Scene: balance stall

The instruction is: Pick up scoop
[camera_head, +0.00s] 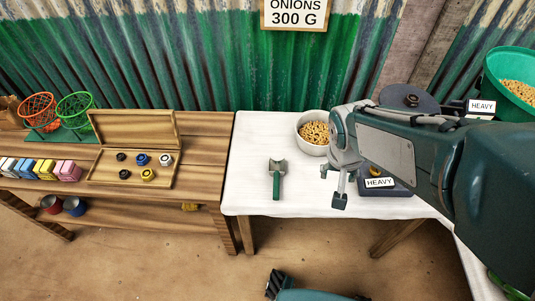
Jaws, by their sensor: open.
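The scoop (277,178) lies on the white table (252,140), left of my arm. It has a green handle pointing to the front edge and a greyish head toward the back. My gripper (333,185) is to the right of the scoop, above the table, and apart from it. Its fingers are open, and I see nothing between them. My arm reaches in from the right and hides part of the table behind it.
A white bowl of beige pieces (313,132) stands behind my gripper. A dark scale labelled HEAVY (395,188) is partly hidden by my arm. A green tub (515,90) is at the far right. A wooden table (205,150) with an open box of weights (130,165) stands left.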

